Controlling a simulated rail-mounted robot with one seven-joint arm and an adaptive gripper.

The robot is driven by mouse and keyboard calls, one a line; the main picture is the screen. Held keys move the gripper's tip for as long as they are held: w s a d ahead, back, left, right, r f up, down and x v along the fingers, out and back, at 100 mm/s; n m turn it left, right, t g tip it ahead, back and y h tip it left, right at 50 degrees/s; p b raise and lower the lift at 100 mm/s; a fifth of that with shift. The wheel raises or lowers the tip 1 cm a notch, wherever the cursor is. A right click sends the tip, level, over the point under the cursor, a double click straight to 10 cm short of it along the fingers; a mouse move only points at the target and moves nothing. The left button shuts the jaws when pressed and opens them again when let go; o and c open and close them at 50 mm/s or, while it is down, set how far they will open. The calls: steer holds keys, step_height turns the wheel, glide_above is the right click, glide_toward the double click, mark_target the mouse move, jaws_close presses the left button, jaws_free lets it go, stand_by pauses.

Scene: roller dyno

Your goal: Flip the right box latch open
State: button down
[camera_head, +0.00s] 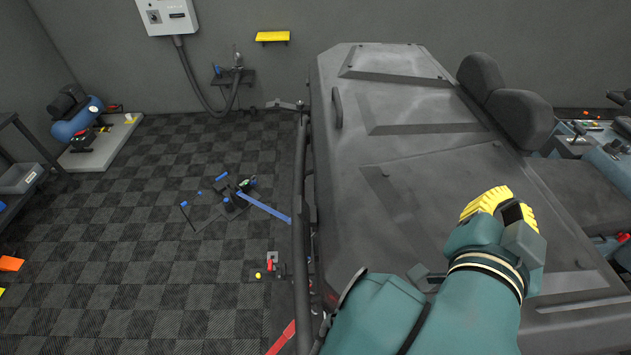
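A large dark grey box lid (420,130) with raised panels fills the right half of the view. A small dark loop-shaped piece (337,107) stands on its far left part; I cannot tell whether it is a latch. No piece is clearly the right box latch, which may be hidden by my arm or too dark to pick out. My teal arm reaches in from the bottom, over the near right part of the lid.
Two dark padded headrests (505,100) rise along the lid's right edge. A dark bar (300,190) runs along its left side. Small parts and a blue strap (264,207) lie on the checkered floor (130,250). A blue compressor (78,120) stands at the far left.

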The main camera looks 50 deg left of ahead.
steer(key=a+g+p, duration=0.2)
steer(key=a, duration=0.2)
steer(key=w+a+m+g+p, duration=0.1)
steer(key=a+g+p, duration=0.1)
steer(key=a, duration=0.3)
steer(key=w+a+m+g+p, duration=0.1)
steer(key=a+g+p, duration=0.2)
steer(key=a, duration=0.1)
steer(key=shift+a+f, duration=0.4)
steer(key=s+a+r+m+g+h+p, duration=0.1)
steer(key=s+a+m+g+h+p, duration=0.2)
steer(key=s+a+g+p, duration=0.4)
steer(key=s+a+p, duration=0.1)
steer(key=s, duration=0.4)
steer(key=shift+s+a+m, duration=0.3)
steer(key=shift+a, duration=0.1)
